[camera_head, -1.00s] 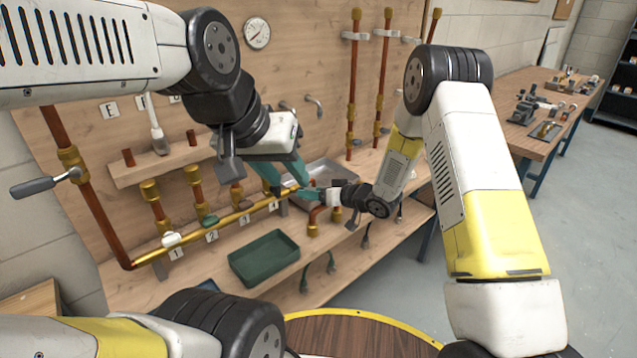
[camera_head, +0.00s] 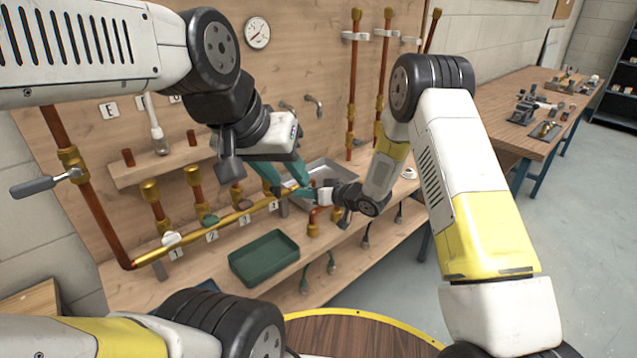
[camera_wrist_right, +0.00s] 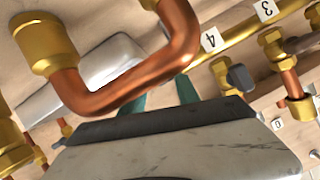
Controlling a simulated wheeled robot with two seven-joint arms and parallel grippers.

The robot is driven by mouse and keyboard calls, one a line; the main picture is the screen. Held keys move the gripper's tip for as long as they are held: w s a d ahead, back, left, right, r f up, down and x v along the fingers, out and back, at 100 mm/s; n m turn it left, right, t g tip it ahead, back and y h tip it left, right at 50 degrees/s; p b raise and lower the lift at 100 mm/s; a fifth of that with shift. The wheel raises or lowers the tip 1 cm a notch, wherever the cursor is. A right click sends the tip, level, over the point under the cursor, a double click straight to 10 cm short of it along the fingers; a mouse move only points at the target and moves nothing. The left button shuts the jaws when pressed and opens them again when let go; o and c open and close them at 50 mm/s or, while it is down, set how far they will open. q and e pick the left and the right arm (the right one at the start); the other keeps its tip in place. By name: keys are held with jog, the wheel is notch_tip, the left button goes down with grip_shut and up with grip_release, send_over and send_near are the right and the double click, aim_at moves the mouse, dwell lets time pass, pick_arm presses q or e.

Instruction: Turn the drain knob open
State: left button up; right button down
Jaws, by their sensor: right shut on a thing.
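My right gripper (camera_head: 304,193) reaches in from the right to the right end of the brass manifold pipe (camera_head: 214,229), near the number plates. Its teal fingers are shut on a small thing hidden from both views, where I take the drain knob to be. In the right wrist view the fingers (camera_wrist_right: 160,95) pass behind a bent copper pipe (camera_wrist_right: 130,85), close to plate 4 (camera_wrist_right: 210,40). My left gripper (camera_head: 284,176) hangs just above and left of the right one, its teal fingers spread apart. I see nothing between them.
A green tray (camera_head: 264,258) stands on the bench in front of the manifold. A metal basin (camera_head: 322,174) lies behind the grippers. Upright copper pipes (camera_head: 353,85) stand close to the right arm. A grey-handled valve (camera_wrist_right: 240,78) shows beside the manifold.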

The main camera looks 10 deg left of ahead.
jog(key=shift+r+n+t+h, duration=0.1)
jog(key=shift+n+t+h, duration=0.2)
jog(key=shift+n, duration=0.5)
jog(key=c, duration=0.9)
grip_release()
jog(key=shift+s, duration=0.1)
jog(key=shift+v, duration=3.85)
